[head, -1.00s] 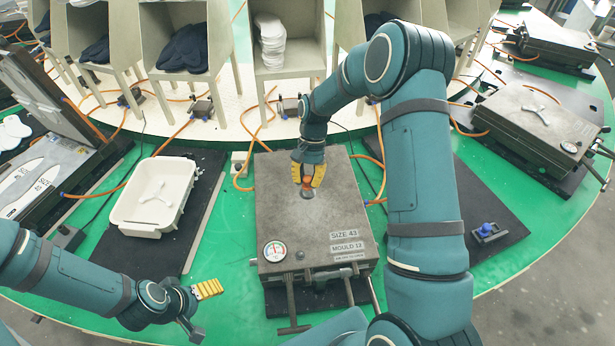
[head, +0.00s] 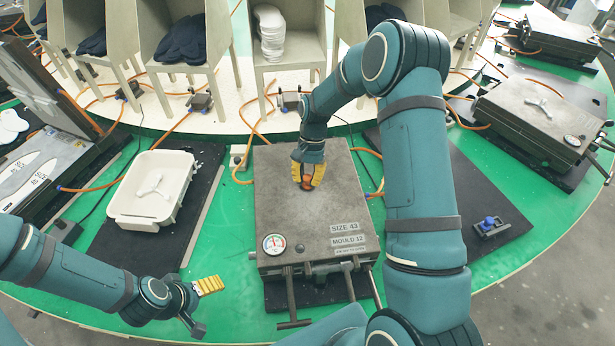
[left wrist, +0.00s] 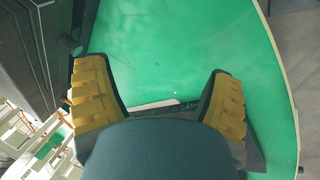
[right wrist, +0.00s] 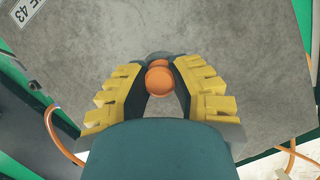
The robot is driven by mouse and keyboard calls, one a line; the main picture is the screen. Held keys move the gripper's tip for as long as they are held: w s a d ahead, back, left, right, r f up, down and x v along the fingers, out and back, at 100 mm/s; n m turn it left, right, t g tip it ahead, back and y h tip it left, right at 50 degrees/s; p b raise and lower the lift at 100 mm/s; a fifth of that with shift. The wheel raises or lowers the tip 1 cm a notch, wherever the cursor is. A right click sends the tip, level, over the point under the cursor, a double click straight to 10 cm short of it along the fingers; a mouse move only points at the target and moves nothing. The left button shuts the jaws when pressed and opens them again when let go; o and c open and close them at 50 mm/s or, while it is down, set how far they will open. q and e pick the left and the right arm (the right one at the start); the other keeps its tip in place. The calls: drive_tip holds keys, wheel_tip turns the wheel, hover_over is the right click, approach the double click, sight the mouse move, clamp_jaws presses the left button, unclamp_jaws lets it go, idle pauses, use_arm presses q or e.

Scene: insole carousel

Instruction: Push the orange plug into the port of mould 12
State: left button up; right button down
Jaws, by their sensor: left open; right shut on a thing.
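Mould 12 (head: 330,205) is a closed grey metal block labelled SIZE 43, standing in the middle of the green table. My right gripper (head: 307,186) points down over the middle of its lid. It is shut on the orange plug (right wrist: 159,80), whose round orange end shows between the yellow fingers in the right wrist view. A dark grey part shows just beyond it; whether the plug is seated in a port cannot be told. My left gripper (head: 203,307) is open and empty over the green table, left of the mould's front.
A white tray (head: 117,210) stands on a black mat at left. A blue-knobbed piece (head: 488,224) lies on the right mat. Another closed mould (head: 530,115) is at right. Clamp bars (head: 290,295) stick out of mould 12's front. Orange hoses run behind it.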

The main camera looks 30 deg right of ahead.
drive_tip(key=c, duration=0.8)
unclamp_jaws()
drive_tip(key=v, duration=1.2)
drive_tip(key=shift+a, duration=0.15)
